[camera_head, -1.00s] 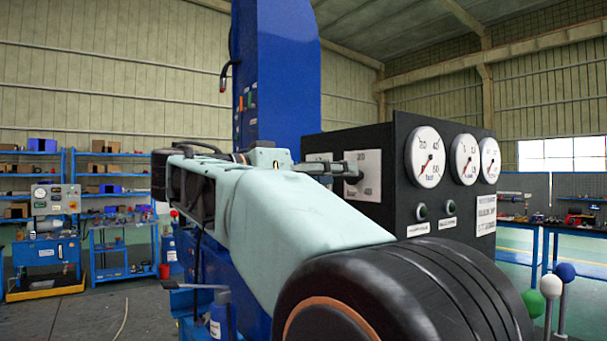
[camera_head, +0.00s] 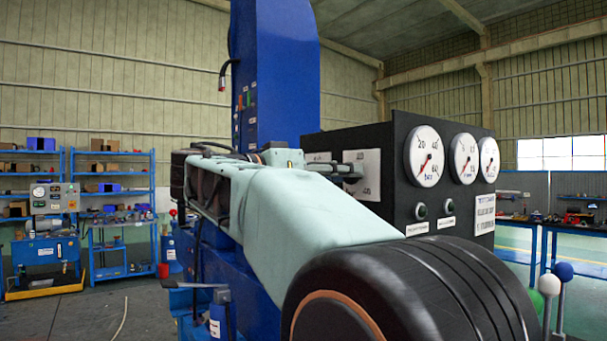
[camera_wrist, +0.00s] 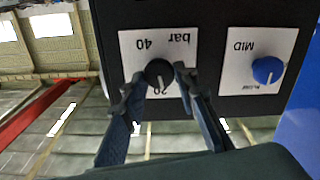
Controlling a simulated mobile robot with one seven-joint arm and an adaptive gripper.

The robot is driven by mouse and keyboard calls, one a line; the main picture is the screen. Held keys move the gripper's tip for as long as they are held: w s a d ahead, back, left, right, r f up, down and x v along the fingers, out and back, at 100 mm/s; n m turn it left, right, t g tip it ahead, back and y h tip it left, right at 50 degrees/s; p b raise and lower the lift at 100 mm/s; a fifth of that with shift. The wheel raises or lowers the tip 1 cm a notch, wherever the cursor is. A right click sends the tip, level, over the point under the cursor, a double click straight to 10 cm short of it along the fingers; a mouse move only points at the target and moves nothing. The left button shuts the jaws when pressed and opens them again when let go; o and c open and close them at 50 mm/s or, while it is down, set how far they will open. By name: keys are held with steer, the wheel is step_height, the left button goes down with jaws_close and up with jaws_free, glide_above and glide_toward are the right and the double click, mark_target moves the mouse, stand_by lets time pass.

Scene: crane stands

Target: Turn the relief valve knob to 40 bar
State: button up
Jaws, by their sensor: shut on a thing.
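The relief valve knob (camera_wrist: 159,73) is black and round and sits on a white plate (camera_wrist: 130,45) marked "bar", "40" and "20". The wrist view shows this upside down. The knob's pale mark seems to point down in the picture, near the 20; the fingers and small size make its exact angle hard to read. My gripper (camera_wrist: 157,78) is shut on the knob, one finger on each side. In the head view my gripper (camera_head: 343,170) reaches the white plate (camera_head: 367,163) on the black panel, and hides most of the knob.
A blue knob (camera_wrist: 267,70) marked "MID" sits beside it on the panel. The black panel (camera_head: 400,210) carries several gauges, including a large one (camera_head: 424,157), and two dark buttons. A tall blue column (camera_head: 275,80) stands behind. Levers with coloured balls (camera_head: 563,271) stand at front right.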

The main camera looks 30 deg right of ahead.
steer(key=shift+n, duration=0.4)
steer(key=n+p, duration=0.5)
steer(key=n, duration=0.5)
steer(key=n+p, duration=0.5)
steer(key=n, duration=0.5)
steer(key=shift+w+f+p, duration=0.1)
steer(key=shift+f+p, duration=0.1)
steer(key=shift+p, duration=0.1)
steer(key=shift+f+n, duration=0.1)
steer(key=shift+n, duration=0.3)
steer(key=o, duration=1.1)
